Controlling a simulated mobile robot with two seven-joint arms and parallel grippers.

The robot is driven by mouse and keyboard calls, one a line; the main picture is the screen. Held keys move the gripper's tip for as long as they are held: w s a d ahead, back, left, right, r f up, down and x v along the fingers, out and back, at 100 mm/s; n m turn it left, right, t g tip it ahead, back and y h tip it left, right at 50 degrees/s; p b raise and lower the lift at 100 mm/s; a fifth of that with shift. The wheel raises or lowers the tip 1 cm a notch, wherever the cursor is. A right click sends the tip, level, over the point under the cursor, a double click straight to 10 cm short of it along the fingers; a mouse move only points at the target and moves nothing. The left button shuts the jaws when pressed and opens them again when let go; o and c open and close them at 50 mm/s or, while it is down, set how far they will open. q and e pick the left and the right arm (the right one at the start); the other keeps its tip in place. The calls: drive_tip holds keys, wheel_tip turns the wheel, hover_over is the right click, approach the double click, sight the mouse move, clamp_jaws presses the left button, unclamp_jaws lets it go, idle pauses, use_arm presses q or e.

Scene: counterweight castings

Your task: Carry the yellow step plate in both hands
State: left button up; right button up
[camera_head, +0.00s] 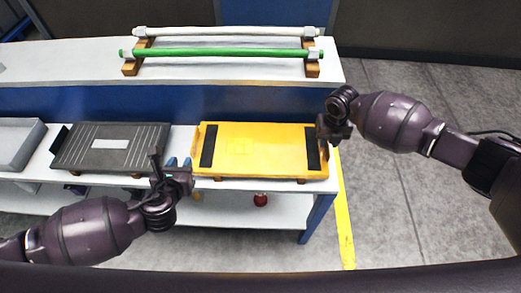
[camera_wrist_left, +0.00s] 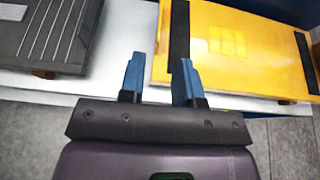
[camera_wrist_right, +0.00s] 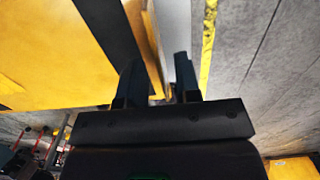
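The yellow step plate (camera_head: 262,146), with dark strips near both ends, lies flat on small wooden blocks on a white bench. My left gripper (camera_head: 178,163) is at the plate's left end near the front. In the left wrist view its blue fingers (camera_wrist_left: 159,72) are apart over white bench top; the right finger overlaps the plate's (camera_wrist_left: 235,45) left edge in the picture. My right gripper (camera_head: 323,132) is at the plate's right end. In the right wrist view its fingers (camera_wrist_right: 156,72) are apart, with the plate's right rim (camera_wrist_right: 150,45) running between them; contact cannot be told.
A dark grey ribbed plate (camera_head: 112,147) and a grey tray (camera_head: 17,143) lie to the left on the white bench (camera_head: 184,137). Behind, a rear shelf (camera_head: 80,64) holds a green bar (camera_head: 220,52) and a white bar (camera_head: 225,31). Open floor (camera_head: 400,200) lies right, past a yellow line.

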wheel_tip(320, 180, up, 11)
drive_tip(key=shift+f, duration=0.2)
idle(0.6)
